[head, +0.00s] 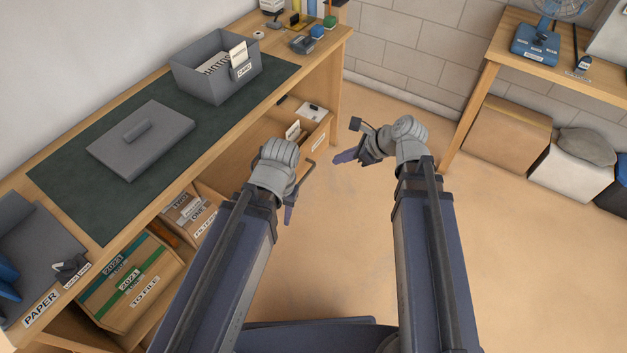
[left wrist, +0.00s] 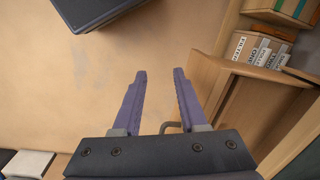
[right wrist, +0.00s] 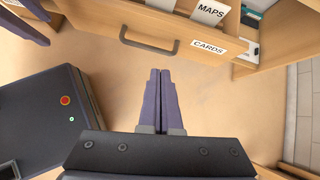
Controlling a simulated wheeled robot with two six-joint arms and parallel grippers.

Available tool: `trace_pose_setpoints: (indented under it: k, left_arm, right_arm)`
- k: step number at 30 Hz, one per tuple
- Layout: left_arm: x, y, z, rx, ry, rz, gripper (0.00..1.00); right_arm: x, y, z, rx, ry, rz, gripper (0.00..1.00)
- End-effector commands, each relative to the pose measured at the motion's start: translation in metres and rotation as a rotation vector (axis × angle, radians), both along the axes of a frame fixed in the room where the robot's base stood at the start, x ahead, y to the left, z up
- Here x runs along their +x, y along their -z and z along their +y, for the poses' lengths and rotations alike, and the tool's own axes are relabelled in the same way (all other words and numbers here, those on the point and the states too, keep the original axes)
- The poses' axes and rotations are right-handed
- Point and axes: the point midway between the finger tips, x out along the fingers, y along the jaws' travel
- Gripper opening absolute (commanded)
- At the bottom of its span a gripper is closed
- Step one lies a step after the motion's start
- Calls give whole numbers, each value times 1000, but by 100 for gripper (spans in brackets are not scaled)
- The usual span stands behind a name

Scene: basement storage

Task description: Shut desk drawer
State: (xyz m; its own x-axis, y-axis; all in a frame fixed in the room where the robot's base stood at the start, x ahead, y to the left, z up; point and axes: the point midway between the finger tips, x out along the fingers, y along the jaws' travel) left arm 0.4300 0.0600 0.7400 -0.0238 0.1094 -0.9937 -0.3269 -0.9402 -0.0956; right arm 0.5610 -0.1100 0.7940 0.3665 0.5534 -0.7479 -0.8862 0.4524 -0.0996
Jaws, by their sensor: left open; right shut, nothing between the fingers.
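The wooden desk drawer (head: 322,131) stands pulled out from under the desk. Its front, with a CARDS label and a grey bar handle (right wrist: 150,42), shows in the right wrist view. A MAPS card stands inside it. In the left wrist view the drawer front (left wrist: 204,88) is at the right. My left gripper (head: 289,214) is open and empty beside the drawer front, close to the handle; its fingers partly hide the handle in its wrist view. My right gripper (head: 340,158) is shut and empty, in front of the drawer and apart from it.
The desk top holds a grey box (head: 215,80) and a flat grey lid (head: 140,138) on a green mat. Open compartments with files (head: 125,280) lie under the desk at left. Another table with boxes stands at right (head: 508,132). The floor between is clear.

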Motion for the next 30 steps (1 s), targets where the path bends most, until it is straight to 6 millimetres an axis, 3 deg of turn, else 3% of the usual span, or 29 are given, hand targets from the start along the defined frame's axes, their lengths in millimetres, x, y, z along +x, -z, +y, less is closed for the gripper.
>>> trace_pose_setpoints:
  k: [1, 6, 13, 30]
  left_arm:
    - [0, 12, 0, 0, 0, 0, 42]
    - [0, 17, 0, 0, 0, 0, 42]
    - [0, 22, 0, 0, 0, 0, 42]
    - [0, 93, 0, 0, 0, 0, 42]
  right_arm:
    - [5, 9, -5, 37, 56, 16, 0]
    - [11, 7, -11, 107, 151, 48, 0]
    - [14, 13, -8, 111, 155, 50, 0]
    - [56, 84, 50, 108, 151, 51, 0]
